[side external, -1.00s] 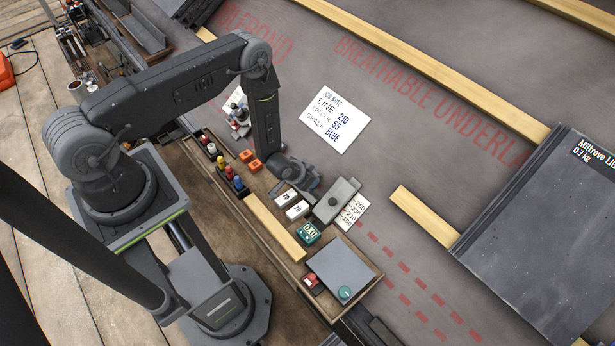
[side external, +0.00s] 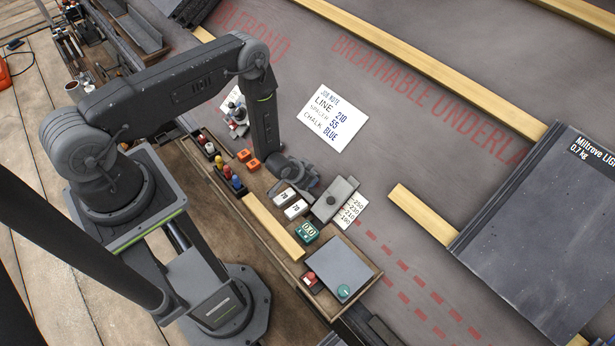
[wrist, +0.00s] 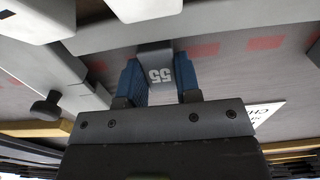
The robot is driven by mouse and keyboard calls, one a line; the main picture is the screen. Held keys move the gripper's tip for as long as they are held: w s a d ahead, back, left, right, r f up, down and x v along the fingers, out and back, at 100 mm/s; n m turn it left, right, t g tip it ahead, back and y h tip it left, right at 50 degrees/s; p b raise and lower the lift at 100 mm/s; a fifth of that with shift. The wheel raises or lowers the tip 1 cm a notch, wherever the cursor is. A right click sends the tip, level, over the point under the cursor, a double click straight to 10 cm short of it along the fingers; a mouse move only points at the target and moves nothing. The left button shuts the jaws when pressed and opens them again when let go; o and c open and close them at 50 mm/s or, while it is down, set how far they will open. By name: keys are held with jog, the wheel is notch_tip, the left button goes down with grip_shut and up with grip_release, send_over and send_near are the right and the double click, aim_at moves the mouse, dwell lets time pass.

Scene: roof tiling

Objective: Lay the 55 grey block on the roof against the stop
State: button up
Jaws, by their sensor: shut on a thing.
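The grey block (wrist: 158,62) has a white 55 on it, and in the wrist view it sits between the blue fingers of my gripper (wrist: 158,78). The gripper is shut on it. In the side external view my gripper (side external: 300,181) is low, at the left of the grey stop (side external: 335,199) with its round knob. The arm hides the block there. I cannot tell whether the block touches the roof (side external: 440,190). A scale card (side external: 353,211) with 250, 230, 210 and 190 lies beside the stop.
Two white blocks (side external: 290,203) marked 70 lie close to the gripper. A job note (side external: 333,119) reads line 210, spacer 55, chalk blue. Wooden battens (side external: 425,216) and a slate (side external: 545,230) lie right.

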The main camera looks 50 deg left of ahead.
jog(key=shift+s+f, duration=0.25)
jog(key=shift+s, duration=0.1)
dwell(0.4)
jog(key=o, duration=1)
jog(key=shift+c, duration=0.2)
jog(key=v, duration=0.7)
